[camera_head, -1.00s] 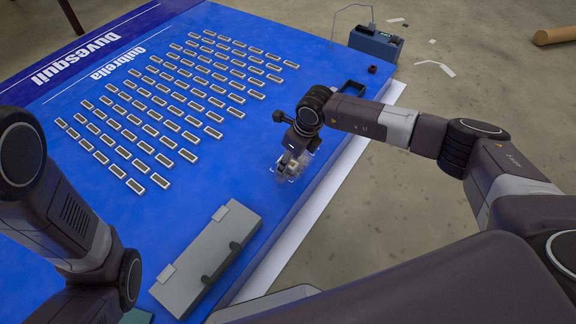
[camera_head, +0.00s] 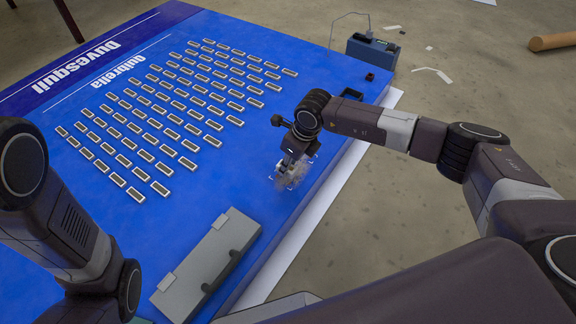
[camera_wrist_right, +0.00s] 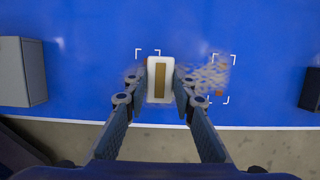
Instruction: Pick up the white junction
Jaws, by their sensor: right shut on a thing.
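My right gripper (camera_head: 291,176) is low over the blue panel, near its right edge, left of a white strip. In the right wrist view its two fingers (camera_wrist_right: 160,88) are shut on the white junction (camera_wrist_right: 159,66), a small white block with a brown-gold stripe down its middle. One finger is on each side of it. The junction is hard to make out in the head view. Whether it touches the panel I cannot tell. My left arm comes in at the left, but its gripper is out of view.
The blue panel (camera_head: 240,165) bears several rows of small light modules (camera_head: 159,188). A long grey box (camera_head: 208,262) lies at the front. A dark blue device (camera_head: 374,50) with a wire stands at the back right. A blurred speckled patch (camera_wrist_right: 208,77) lies right of the junction.

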